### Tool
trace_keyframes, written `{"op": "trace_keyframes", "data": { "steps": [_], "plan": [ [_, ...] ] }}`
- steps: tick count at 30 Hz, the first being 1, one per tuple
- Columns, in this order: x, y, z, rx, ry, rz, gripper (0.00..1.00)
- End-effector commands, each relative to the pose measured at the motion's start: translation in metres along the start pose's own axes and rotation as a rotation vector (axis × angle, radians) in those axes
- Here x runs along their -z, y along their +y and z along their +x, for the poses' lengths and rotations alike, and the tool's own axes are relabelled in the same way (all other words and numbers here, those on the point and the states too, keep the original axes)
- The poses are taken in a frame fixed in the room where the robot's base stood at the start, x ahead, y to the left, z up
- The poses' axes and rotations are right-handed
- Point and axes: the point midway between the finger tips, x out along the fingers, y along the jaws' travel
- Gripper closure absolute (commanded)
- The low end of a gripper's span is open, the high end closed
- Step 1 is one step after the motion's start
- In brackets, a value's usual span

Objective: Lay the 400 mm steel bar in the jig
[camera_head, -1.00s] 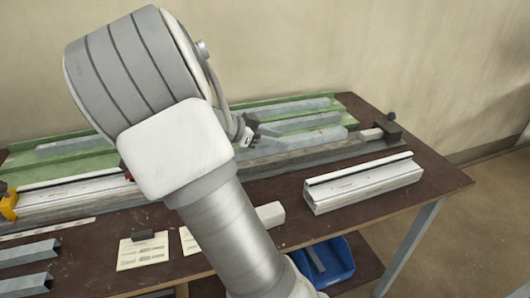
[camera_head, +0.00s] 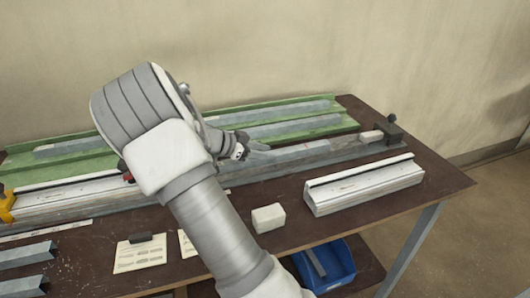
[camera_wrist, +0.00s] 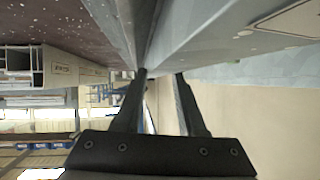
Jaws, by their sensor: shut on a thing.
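The steel bar (camera_head: 300,150) is a long grey bar with a slanted end, held level. Its right part shows in the head view along the jig (camera_head: 345,158), a long rail along the bench with a dark end stop (camera_head: 385,129) at its right. My gripper (camera_head: 246,149) is shut on the bar, close over the jig. My arm hides the bar's left part. I cannot tell whether the bar touches the jig floor. In the wrist view the gripper fingers (camera_wrist: 160,76) reach up to a grey edge close to the camera.
A green tray (camera_head: 352,121) with further grey bars lies behind the jig. In front are a white profile (camera_head: 365,188), a small pale block (camera_head: 268,218) and printed cards (camera_head: 140,254). A blue bin (camera_head: 335,265) sits below. A yellow clamp (camera_head: 6,206) is at far left.

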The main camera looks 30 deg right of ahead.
Motion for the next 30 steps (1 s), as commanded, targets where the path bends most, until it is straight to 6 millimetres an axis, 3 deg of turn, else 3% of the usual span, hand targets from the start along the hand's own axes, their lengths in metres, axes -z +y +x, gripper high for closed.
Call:
{"op": "trace_keyframes", "data": {
  "steps": [5,6,11,23,30],
  "plan": [
    [-0.001,0.000,0.001,0.001,0.001,0.002,1.00],
    [-0.002,0.000,0.001,0.000,0.000,0.001,0.59],
    [-0.001,0.000,0.001,0.000,0.000,0.001,0.30],
    [0.002,0.000,-0.001,0.000,0.000,0.000,0.29],
    [0.001,-0.001,-0.047,0.005,-0.002,0.001,0.29]
  ]
}}
